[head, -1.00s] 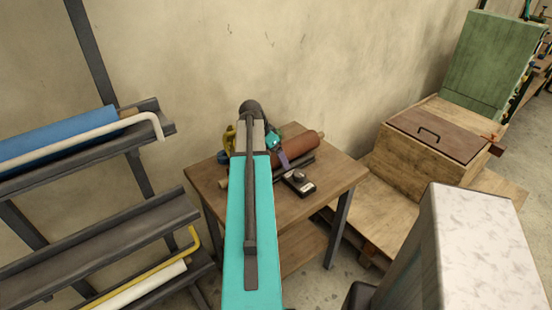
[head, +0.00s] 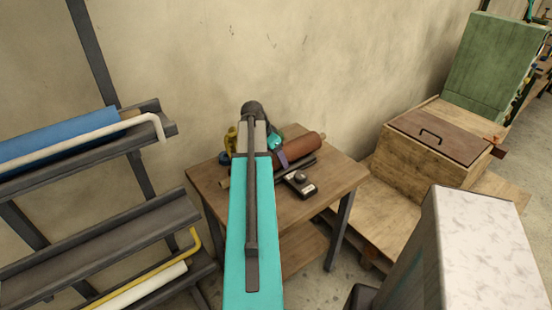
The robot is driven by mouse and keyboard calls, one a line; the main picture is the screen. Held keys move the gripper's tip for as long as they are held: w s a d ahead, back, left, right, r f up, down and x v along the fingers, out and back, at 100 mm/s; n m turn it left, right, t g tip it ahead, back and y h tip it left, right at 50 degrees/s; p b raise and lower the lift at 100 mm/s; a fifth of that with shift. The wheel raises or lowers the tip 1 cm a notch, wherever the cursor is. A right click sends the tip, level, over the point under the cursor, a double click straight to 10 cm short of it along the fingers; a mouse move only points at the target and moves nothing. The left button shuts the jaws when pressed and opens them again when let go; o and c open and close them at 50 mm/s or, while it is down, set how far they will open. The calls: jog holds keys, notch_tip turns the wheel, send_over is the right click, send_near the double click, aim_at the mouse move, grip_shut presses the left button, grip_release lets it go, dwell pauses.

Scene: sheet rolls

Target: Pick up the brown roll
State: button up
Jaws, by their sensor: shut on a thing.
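The brown roll (head: 304,146) is over the wooden table (head: 334,183), slanting up to the right. A thin core end sticks out at its right, and its left part is hidden behind my turquoise arm. My gripper (head: 282,159) is mostly hidden behind the arm; a purple piece beside the turquoise wrist part lies across the roll, with the jaws shut on it. I cannot tell whether the roll touches the dark support below it.
A small dark device (head: 299,184) lies on the table in front of the roll. A rack (head: 150,215) with a blue roll (head: 60,138) stands left. A wooden box (head: 437,143) and a pale block (head: 485,240) are at right. The wall is close behind.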

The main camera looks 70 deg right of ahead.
jog(key=shift+d+r+b, duration=0.15)
jog(key=shift+r+b, duration=0.7)
jog(key=shift+r, duration=4.25)
